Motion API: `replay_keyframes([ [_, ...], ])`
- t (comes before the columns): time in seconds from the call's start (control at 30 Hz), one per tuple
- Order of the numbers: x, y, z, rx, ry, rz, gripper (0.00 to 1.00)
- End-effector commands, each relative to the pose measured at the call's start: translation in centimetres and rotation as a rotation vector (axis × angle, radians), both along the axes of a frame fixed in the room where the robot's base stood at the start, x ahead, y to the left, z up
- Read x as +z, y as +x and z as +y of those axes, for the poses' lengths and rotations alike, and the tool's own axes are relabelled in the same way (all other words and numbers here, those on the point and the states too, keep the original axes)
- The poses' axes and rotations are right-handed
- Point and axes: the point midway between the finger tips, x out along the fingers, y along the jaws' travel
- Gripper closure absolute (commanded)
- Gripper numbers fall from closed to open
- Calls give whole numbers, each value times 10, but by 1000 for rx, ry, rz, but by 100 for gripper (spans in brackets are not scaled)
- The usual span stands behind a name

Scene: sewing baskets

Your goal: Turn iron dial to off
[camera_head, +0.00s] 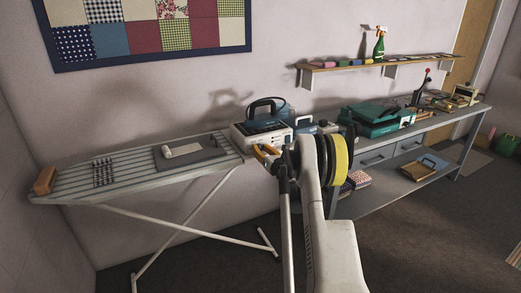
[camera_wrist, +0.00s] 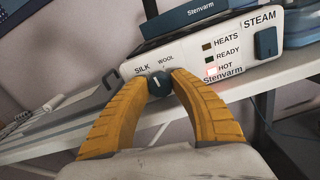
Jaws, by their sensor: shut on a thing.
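The iron station (camera_head: 262,130) is a white box with a blue-grey iron on top, at the right end of the ironing board (camera_head: 130,180). In the wrist view its front panel (camera_wrist: 225,50) shows the labels SILK, WOOL, HEATS, READY, HOT and STEAM. The dark round dial (camera_wrist: 159,84) has a white pointer mark, which stands near upright, roughly below WOOL. My gripper (camera_wrist: 159,88), with two orange fingers, is shut on the dial from both sides. In the head view my gripper (camera_head: 266,153) is at the station's front, partly behind my arm. Any OFF label is hidden.
A blue STEAM button (camera_wrist: 265,42) is right of the lights. A grey workbench (camera_head: 400,145) with a teal machine (camera_head: 376,118) stands to the right. Floor in front is clear.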

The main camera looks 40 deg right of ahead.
Motion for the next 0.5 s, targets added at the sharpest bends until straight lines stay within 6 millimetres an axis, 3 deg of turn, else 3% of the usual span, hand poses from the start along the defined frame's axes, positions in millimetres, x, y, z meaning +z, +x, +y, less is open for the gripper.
replay_keyframes([
  [0.27,0,0,0,0,-62,15,100],
  [0.5,0,1,1,0,-225,54,100],
])
